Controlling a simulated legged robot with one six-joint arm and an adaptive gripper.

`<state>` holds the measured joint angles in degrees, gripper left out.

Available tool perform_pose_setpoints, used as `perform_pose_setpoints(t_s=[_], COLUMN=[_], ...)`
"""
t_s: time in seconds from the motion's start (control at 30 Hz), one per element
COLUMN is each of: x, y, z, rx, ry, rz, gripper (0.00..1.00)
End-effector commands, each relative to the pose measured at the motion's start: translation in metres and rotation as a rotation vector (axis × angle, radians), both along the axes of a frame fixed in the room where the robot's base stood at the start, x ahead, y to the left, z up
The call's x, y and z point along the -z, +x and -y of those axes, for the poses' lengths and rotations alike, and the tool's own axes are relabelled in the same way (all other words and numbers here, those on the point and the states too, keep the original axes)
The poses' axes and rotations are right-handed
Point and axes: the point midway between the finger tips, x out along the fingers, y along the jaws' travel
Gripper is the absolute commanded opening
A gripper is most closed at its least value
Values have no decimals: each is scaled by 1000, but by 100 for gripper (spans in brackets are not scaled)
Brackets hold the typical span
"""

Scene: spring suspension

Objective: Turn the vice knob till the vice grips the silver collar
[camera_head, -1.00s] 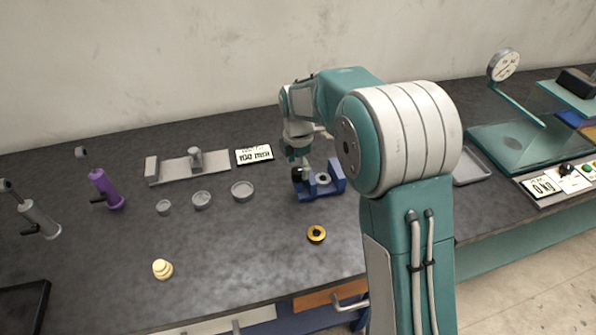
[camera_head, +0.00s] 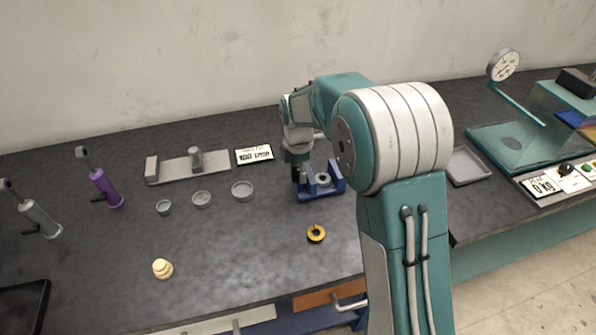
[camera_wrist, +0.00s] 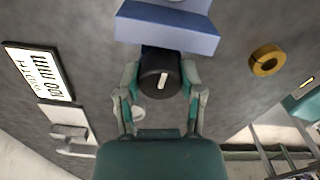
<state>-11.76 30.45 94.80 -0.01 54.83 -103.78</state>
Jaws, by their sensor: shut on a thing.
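The blue vice (camera_head: 334,190) stands on the dark bench, and the silver collar (camera_head: 323,180) sits upright between its jaws. In the wrist view the vice's blue body (camera_wrist: 168,30) lies just beyond my gripper. The black vice knob (camera_wrist: 152,88) with a white mark faces the wrist camera. My gripper (camera_wrist: 160,76) is shut on the knob, one finger on each side. In the head view my gripper (camera_head: 299,168) is at the vice's left end and mostly hides the knob. I cannot tell whether the jaws touch the collar.
A yellow ring (camera_head: 316,234) lies in front of the vice and a cream stepped piece (camera_head: 162,268) farther left. Several shallow grey dishes (camera_head: 242,191) stand to the left. A grey tray (camera_head: 468,167) is to the right.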

Motion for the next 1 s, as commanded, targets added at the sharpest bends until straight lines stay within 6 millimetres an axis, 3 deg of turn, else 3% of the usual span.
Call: perform_pose_setpoints(t_s=[0.7,1.0], x=[1,1], y=[1,1], z=[0,0], rx=[410,498], ry=[1,1], rz=[5,5], gripper=[2,2])
